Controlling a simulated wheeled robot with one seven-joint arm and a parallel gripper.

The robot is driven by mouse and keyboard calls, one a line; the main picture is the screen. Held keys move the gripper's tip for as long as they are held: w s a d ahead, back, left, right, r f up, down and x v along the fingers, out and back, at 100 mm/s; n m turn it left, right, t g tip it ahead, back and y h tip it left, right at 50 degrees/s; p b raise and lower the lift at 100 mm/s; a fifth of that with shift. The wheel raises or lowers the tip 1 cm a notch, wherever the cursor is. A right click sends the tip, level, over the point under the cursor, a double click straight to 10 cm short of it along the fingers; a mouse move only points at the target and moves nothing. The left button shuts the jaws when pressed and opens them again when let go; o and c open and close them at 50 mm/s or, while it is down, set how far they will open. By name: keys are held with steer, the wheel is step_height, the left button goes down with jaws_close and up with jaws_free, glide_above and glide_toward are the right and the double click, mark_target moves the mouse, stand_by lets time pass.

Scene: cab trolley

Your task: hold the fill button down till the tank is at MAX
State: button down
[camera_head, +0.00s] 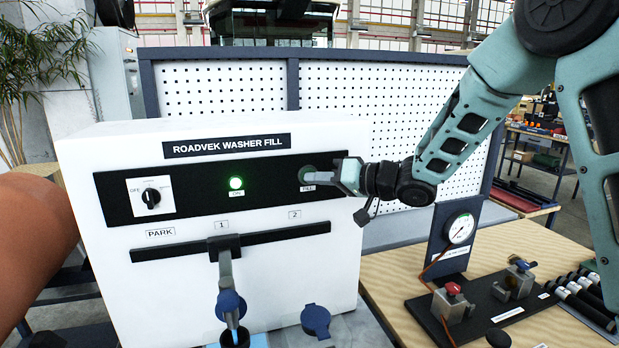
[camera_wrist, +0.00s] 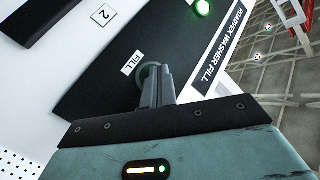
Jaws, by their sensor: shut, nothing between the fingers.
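No tank level or MAX mark is readable.
A green lamp (camera_head: 236,183) is lit, and it also shows in the wrist view (camera_wrist: 202,8). A rotary knob (camera_head: 151,198) sits at the panel's left. A second blue cap (camera_head: 316,320) stands at mark 2's side. A gauge (camera_head: 461,228) and clamps occupy the wooden bench at right.

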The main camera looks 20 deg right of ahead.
steer(key=shift+s, duration=0.9)
steer(key=s, duration=0.5)
stand_by(0.6)
